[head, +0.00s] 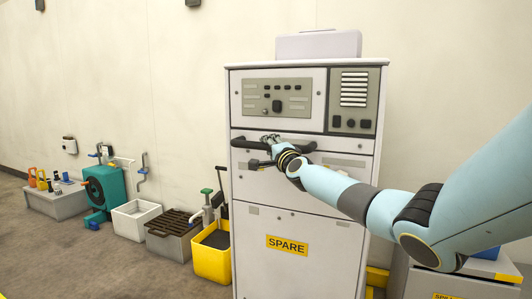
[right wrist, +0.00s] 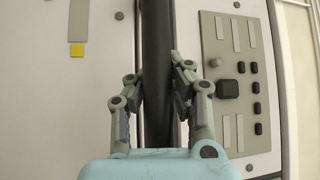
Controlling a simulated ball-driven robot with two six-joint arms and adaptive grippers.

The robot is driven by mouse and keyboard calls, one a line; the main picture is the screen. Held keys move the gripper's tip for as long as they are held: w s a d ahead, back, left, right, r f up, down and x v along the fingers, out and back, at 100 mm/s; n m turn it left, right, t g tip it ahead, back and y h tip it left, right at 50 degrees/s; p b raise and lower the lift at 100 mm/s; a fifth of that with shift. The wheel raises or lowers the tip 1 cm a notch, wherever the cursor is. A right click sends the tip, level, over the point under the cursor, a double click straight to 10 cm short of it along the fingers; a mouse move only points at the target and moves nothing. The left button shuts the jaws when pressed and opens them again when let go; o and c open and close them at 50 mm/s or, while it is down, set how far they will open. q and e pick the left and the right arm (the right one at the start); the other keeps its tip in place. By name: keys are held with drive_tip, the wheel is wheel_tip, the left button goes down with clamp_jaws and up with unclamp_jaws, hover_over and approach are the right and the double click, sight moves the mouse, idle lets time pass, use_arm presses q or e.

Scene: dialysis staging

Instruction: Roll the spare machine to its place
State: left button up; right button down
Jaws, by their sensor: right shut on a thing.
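The spare machine (head: 340,238) is a tall white cabinet with a yellow SPARE label, standing upright in the middle of the head view. A black bar handle (head: 301,143) runs across its front below the control panel. My right gripper (head: 268,139) is at the left part of this handle. In the right wrist view its fingers (right wrist: 160,100) lie on both sides of the dark handle (right wrist: 155,45), closed on it. My left gripper is not in view.
A yellow bin (head: 212,262), a dark slatted crate (head: 172,241), a white bin (head: 135,222) and a teal device (head: 103,186) line the wall to the left. A grey cabinet (head: 420,283) stands close on the right. The floor (head: 85,262) at front left is clear.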

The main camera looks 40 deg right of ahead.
drive_tip(key=shift+f, duration=0.65)
drive_tip(key=c, duration=1.1)
unclamp_jaws()
drive_tip(key=shift+s+d+r, duration=0.1)
drive_tip(key=shift+d, duration=0.05)
drive_tip(key=shift+r, duration=0.15)
drive_tip(key=v, duration=1.2)
